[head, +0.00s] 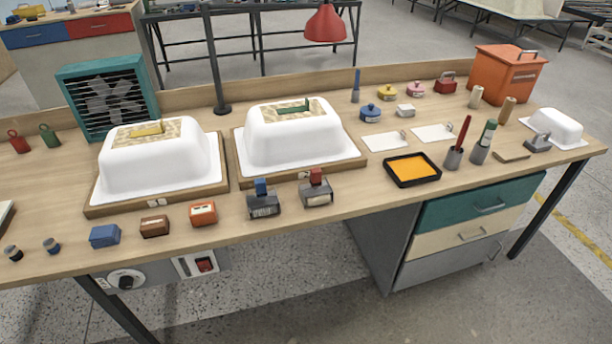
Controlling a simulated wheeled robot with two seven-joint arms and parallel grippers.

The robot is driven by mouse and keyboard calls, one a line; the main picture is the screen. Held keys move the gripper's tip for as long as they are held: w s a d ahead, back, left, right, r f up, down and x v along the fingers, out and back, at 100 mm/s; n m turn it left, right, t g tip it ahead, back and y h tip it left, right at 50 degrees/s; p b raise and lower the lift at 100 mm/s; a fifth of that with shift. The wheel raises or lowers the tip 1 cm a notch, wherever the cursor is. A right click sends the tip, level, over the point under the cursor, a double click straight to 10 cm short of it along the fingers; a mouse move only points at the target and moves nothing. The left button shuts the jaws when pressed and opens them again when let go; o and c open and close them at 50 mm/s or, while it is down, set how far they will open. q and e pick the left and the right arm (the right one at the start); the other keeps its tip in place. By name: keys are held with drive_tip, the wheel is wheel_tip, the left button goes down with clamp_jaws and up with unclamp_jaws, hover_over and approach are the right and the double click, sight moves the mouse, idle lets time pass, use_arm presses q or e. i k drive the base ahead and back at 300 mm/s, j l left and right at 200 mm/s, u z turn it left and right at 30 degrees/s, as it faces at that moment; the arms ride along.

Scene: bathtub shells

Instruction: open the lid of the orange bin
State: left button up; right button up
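The orange bin (505,76) stands at the back right of the workbench. It is a box with a flat orange lid (512,55) on top, and the lid looks shut. A grey handle (527,54) shows on the lid's right part. The inside of the bin is hidden. Neither of my grippers shows in the head view.
The workbench (330,200) holds two white tub shells (160,165) on wooden boards. A small white shell (553,128) sits right. A red lamp (325,24) hangs behind.

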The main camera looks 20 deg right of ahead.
sight(510, 55)
drive_tip(key=z, duration=1.65)
drive_tip(key=i+l+z, duration=0.35)
drive_tip(key=i, duration=0.25)
drive_tip(key=i+l+z, duration=0.3)
drive_tip(key=i, duration=0.35)
drive_tip(key=i+z, duration=0.35)
drive_tip(key=i, duration=0.3)
drive_tip(key=i+l+u, duration=0.1)
drive_tip(key=i+u, duration=0.3)
drive_tip(key=i+l+u, duration=0.2)
drive_tip(key=i+u, duration=0.15)
drive_tip(key=i+l+u, duration=0.4)
drive_tip(key=i+j, duration=0.05)
drive_tip(key=i, duration=0.05)
